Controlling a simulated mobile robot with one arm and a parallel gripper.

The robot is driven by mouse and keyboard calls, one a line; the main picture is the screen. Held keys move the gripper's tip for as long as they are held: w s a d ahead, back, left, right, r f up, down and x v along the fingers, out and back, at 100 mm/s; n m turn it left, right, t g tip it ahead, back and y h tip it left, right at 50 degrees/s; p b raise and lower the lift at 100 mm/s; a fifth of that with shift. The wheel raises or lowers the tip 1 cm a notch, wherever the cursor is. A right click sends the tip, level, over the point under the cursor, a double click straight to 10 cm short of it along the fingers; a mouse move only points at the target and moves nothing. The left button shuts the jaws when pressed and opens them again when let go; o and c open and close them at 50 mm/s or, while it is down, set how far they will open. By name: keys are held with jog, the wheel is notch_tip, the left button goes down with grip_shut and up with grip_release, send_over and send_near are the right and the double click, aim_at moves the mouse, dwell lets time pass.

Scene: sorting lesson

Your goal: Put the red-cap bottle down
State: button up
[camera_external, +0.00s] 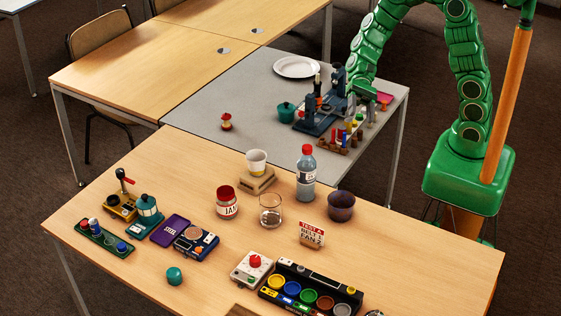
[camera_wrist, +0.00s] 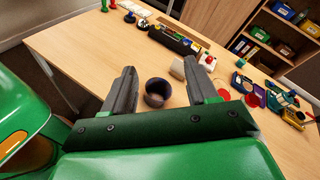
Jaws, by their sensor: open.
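The red-cap bottle (camera_external: 306,178) stands upright on the wooden table, clear with a pale label. Nothing holds it. My gripper (camera_wrist: 160,83) is open, its two dark fingers wide apart with nothing gripped. In the wrist view a dark purple cup (camera_wrist: 157,93) shows between the fingers; it also stands right of the bottle in the external view (camera_external: 341,206). Two red round shapes (camera_wrist: 222,95) lie beyond the right finger; I cannot tell which is the bottle's cap. In the external view my arm ends over the grey table, where its fingers are hard to separate from dark apparatus.
Near the bottle are a white cup (camera_external: 256,161) on wooden blocks, a glass beaker (camera_external: 270,212), a red-lidded jar (camera_external: 227,205) and a small sign (camera_external: 312,234). A black tray (camera_external: 298,268) of coloured pots lies in front. The table's right end is mostly clear.

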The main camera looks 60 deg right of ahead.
jog(key=s+d+r+n+t+h, duration=0.1)
jog(key=s+d+h, duration=0.3)
jog(key=d, duration=0.4)
jog(key=s+d+r+n+t+h, duration=0.2)
jog(key=s+d+r+n+h, duration=0.1)
jog(key=s+d, duration=0.4)
jog(key=s+d+r+n+t+h, duration=0.1)
jog(key=s+d+h, duration=0.4)
jog(key=d, duration=0.5)
jog(key=r+n+h, duration=0.1)
jog(key=n, duration=0.1)
jog(key=shift+s+d+r+n, duration=0.2)
jog(key=shift+s+d+n, duration=0.1)
jog(key=shift+n, duration=0.1)
